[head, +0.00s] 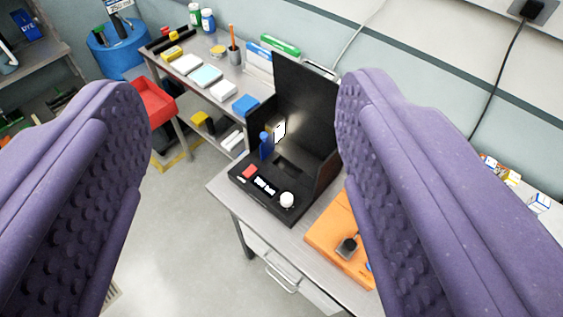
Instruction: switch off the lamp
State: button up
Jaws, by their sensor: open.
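A black box-shaped unit (262,205) with tall dark panels stands on a metal table ahead, between my fingers in the picture. A small glowing lamp (279,131) is lit inside it against the back panel. On its front deck are a red button or switch (249,172), black-and-white labelled parts (265,186) and a round white knob (287,199). A blue upright part (265,146) stands at its left. Which of these controls works the lamp I cannot tell. My gripper (240,115) is open and empty, its two purple padded fingers wide apart and clear of the unit.
An orange case (340,240) with a dark device (347,246) lies on the table (223,188) to the right of the unit. A bench (217,77) with boxes and bottles runs behind left. A red bin (153,101) and blue drum (117,48) stand far left. The floor at lower left is clear.

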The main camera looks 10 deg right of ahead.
aim_at(251, 170)
jog(key=i+l+u, duration=0.1)
jog(key=i, duration=0.25)
jog(key=i+l+u, duration=0.1)
jog(key=i, duration=0.3)
jog(key=i+l+u, duration=0.1)
jog(key=i, duration=0.25)
jog(key=l, duration=0.1)
